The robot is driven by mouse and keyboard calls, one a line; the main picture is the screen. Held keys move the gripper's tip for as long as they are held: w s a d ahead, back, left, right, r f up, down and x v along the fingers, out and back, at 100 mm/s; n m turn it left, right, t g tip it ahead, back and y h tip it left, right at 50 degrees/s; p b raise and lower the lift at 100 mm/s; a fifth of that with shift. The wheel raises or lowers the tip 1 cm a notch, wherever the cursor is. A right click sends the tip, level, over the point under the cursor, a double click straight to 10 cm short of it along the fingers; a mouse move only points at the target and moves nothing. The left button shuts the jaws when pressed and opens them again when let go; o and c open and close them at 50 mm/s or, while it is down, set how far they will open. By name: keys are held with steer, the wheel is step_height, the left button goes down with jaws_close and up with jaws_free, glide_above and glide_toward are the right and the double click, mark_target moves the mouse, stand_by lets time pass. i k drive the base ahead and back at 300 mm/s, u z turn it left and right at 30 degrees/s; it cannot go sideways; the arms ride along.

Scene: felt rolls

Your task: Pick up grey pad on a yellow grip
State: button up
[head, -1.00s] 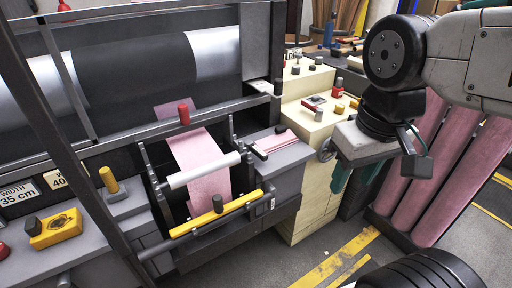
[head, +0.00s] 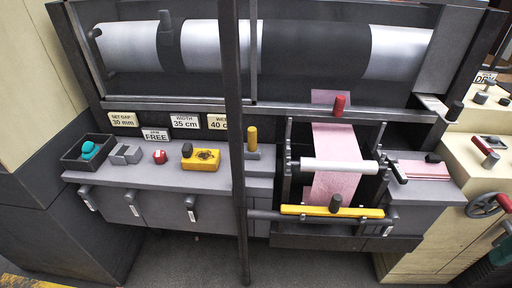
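A yellow upright grip (head: 252,137) stands on a flat grey pad (head: 262,153) on the grey bench top, just right of the dark upright post. The post may hide the pad's left edge. A yellow block (head: 202,160) with a dark knob (head: 187,150) sits left of the post. A yellow bar with a dark knob (head: 335,203) runs across the front of the pink felt (head: 330,185). My gripper is not in view.
The dark post (head: 235,190) rises in front of the bench. A red knob (head: 159,156), grey blocks (head: 125,154) and a dark tray (head: 88,165) with a teal item lie left. A white roller (head: 340,166) crosses the felt at right. Bare floor is in front.

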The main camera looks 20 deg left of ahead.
mark_target(251, 151)
steer(key=u, duration=0.5)
steer(key=i, duration=0.9)
steer(key=u, duration=0.7)
